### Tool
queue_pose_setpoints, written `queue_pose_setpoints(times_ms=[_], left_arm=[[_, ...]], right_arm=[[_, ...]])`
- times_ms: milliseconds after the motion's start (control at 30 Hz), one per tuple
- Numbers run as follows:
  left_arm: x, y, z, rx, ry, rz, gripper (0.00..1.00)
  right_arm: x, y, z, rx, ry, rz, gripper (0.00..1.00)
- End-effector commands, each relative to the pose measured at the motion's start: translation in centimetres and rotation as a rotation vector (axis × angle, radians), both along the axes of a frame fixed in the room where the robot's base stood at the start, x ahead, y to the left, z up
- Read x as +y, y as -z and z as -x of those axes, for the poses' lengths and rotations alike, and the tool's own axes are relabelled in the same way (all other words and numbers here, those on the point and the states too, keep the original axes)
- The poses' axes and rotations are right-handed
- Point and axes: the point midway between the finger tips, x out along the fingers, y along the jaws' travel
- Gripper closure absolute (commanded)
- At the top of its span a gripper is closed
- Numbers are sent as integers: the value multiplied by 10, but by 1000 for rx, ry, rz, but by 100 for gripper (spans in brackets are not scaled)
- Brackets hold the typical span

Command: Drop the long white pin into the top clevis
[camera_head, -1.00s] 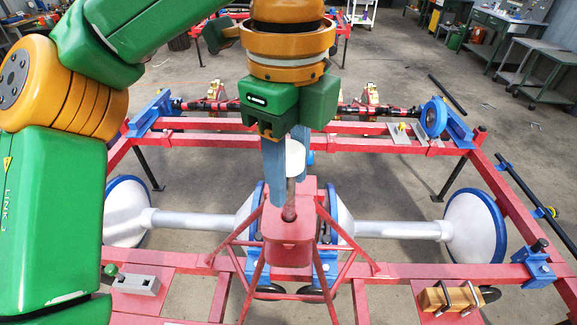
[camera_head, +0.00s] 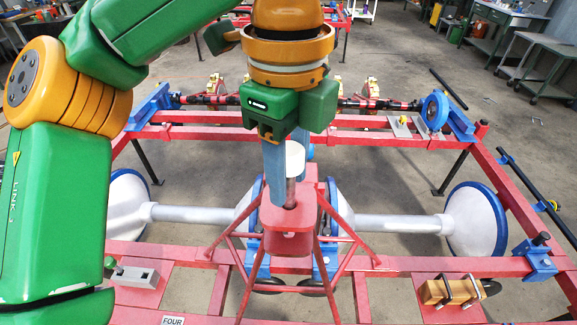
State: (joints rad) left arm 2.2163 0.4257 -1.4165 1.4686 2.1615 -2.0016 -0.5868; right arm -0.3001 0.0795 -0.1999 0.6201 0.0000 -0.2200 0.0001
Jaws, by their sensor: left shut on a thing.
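My left gripper (camera_head: 287,155) points down above the red mast in the middle of the frame. Its blue fingers are shut on the pin, whose thick white head (camera_head: 295,158) shows between and beside them. A thinner brownish shaft (camera_head: 291,192) runs down below the head. The top clevis (camera_head: 293,240) is the red block at the top of the mast, with a dark round opening in its upper face. The shaft's lower end meets this opening; I cannot tell how deep it sits. The pin looks near upright. My right gripper is not in view.
Slanting red struts (camera_head: 345,230) brace the mast. A white axle (camera_head: 395,224) with blue-rimmed ends crosses below it. Red frame rails surround this, with a wooden block (camera_head: 452,291) front right and a grey block (camera_head: 137,276) front left.

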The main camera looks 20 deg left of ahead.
Motion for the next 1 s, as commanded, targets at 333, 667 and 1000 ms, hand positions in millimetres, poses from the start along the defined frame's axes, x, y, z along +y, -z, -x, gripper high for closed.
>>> queue_pose_setpoints(times_ms=[333, 667, 1000], left_arm=[[0, 10, 0, 0, 0, 1, 100], [0, 18, 0, -1, 0, 0, 100], [0, 25, 0, 0, -1, 1, 51]], right_arm=[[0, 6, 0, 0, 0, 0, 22], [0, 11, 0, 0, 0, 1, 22], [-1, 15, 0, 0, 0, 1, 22]])
